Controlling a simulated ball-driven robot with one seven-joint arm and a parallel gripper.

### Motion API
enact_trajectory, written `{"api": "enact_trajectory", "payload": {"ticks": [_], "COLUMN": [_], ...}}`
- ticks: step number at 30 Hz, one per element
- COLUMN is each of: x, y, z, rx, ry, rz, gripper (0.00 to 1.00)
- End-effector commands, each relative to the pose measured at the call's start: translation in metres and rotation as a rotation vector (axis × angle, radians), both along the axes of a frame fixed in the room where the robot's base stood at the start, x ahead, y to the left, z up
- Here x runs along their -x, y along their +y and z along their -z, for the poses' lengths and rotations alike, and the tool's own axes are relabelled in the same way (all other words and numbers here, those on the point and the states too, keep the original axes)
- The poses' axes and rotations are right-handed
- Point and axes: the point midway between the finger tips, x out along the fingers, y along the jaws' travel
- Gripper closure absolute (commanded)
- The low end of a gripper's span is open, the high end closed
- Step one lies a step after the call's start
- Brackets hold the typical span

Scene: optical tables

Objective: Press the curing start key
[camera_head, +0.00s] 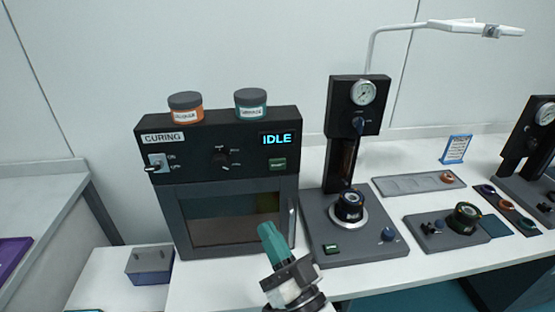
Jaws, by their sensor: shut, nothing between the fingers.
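The black curing unit (215,134) stands on the white table and bears a "CURING" label. Its display (277,139) reads "IDLE" in cyan. A small green key (278,164) sits below the display, at the right of the panel; its lettering is too small to read. My gripper (267,230) has teal fingers, shut and empty. In the picture it is below the green key, in front of the unit's lower right part. It hides a bit of the unit's lower edge. I cannot tell its exact distance from the front.
A toggle switch (157,163) and a knob (221,157) share the panel. Two jars, orange (186,108) and teal (251,105), stand on top. The press station (318,222) at right has another green key (331,249).

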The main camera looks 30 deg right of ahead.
Motion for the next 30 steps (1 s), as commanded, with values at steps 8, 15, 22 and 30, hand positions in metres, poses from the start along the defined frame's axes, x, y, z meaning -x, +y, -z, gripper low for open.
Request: {"api": "enact_trajectory", "payload": {"ticks": [8,15,22,30], "x": [0.015,0.023,0.023,0.015], "y": [-0.017,-0.024,-0.025,-0.027], "z": [-0.054,-0.064,-0.064,-0.064], "rx": [-0.167,-0.219,-0.221,-0.220], "ry": [-0.261,-0.335,-0.338,-0.338], "rz": [0.106,0.146,0.148,0.148], "gripper": [1.00,1.00,1.00,1.00]}}
